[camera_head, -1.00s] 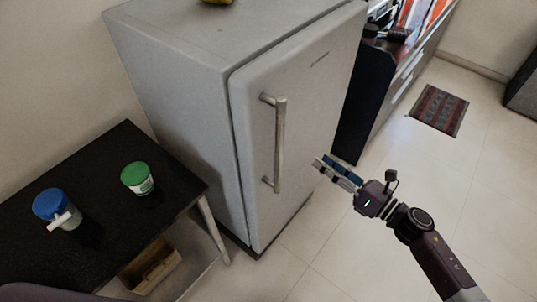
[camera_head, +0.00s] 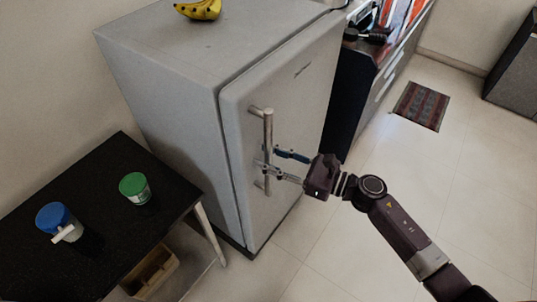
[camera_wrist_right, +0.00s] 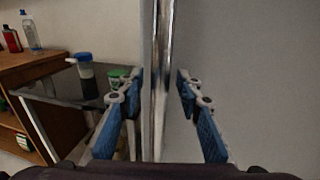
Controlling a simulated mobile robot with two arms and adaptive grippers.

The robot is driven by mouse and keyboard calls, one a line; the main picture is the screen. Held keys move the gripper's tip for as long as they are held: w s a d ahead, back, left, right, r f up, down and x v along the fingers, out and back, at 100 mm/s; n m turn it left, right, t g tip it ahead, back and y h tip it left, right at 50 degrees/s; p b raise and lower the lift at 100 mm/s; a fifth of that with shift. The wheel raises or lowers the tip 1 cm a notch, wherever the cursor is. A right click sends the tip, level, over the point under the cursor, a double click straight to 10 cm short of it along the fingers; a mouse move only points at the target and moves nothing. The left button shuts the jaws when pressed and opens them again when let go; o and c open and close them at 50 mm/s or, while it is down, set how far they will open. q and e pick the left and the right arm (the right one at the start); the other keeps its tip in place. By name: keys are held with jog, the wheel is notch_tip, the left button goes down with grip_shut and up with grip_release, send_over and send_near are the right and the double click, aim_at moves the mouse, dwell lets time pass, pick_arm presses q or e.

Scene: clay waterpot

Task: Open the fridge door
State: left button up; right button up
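The grey fridge (camera_head: 185,110) stands with its door (camera_head: 290,105) closed. A vertical metal bar handle (camera_head: 268,135) is on the left side of the door. My right gripper (camera_head: 264,158) is open at the handle's lower half. In the right wrist view the handle (camera_wrist_right: 160,75) runs upright between the two spread blue-padded fingers (camera_wrist_right: 160,85), with a gap visible on each side. My left gripper is not in view.
A black table (camera_head: 90,225) left of the fridge holds a blue-lidded jar (camera_head: 55,218) and a green-lidded tub (camera_head: 134,188). Bananas (camera_head: 198,10) lie on the fridge top. A dark counter (camera_head: 358,85) stands right of the fridge. The tiled floor in front is open, with a small rug (camera_head: 421,105).

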grip_shut()
jog(key=shift+d+f, duration=0.1)
dwell(0.4)
